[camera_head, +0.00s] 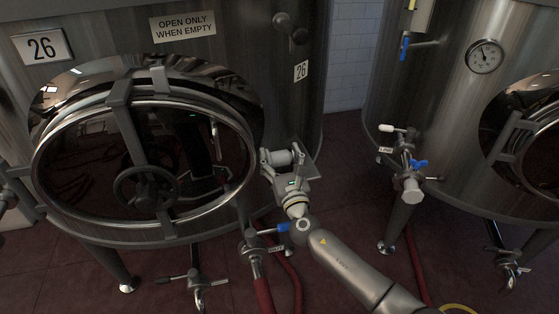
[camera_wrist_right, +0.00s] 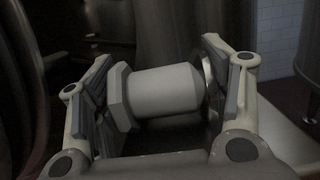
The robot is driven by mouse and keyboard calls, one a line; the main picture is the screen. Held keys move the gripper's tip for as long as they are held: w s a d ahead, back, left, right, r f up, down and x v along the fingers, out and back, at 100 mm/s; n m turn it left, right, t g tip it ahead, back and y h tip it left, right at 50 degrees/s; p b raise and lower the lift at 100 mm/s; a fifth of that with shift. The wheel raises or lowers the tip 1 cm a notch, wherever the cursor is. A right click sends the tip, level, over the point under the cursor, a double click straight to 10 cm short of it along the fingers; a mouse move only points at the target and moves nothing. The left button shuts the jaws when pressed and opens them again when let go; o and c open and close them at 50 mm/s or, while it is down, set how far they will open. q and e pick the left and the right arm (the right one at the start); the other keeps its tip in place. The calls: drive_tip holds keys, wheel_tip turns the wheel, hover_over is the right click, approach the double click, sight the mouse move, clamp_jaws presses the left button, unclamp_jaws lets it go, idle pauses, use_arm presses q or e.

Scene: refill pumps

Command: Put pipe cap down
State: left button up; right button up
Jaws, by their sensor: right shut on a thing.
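The pipe cap (camera_wrist_right: 165,92) is a pale grey cylinder with a wider hexagonal end on the left in the right wrist view. My right gripper (camera_wrist_right: 155,95) is shut on it, with one finger pad at each end. In the head view my right gripper (camera_head: 283,165) holds the cap (camera_head: 283,157) beside the right edge of the round tank door. My left gripper is not in view.
Tank 26 (camera_head: 290,75) with its round door and handwheel (camera_head: 146,188) stands at left. A valve with a blue handle (camera_head: 283,228) and a red hose (camera_head: 263,294) are below my gripper. Another tank (camera_head: 450,90) with a gauge (camera_head: 485,56) and pipe valve (camera_head: 411,188) stands at right.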

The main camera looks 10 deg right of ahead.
drive_tip(key=shift+r, duration=0.1)
drive_tip(key=o, duration=0.9)
drive_tip(key=shift+f, duration=0.2)
drive_tip(key=shift+c, duration=0.2)
drive_tip(key=o, duration=0.4)
drive_tip(key=shift+r, duration=0.2)
drive_tip(key=shift+s+f, duration=0.15)
drive_tip(key=shift+s, duration=0.15)
drive_tip(key=s, duration=0.3)
drive_tip(key=s+f, duration=0.1)
drive_tip(key=s, duration=0.3)
drive_tip(key=s+f, duration=0.1)
drive_tip(key=s, duration=0.3)
drive_tip(key=shift+s+d, duration=0.1)
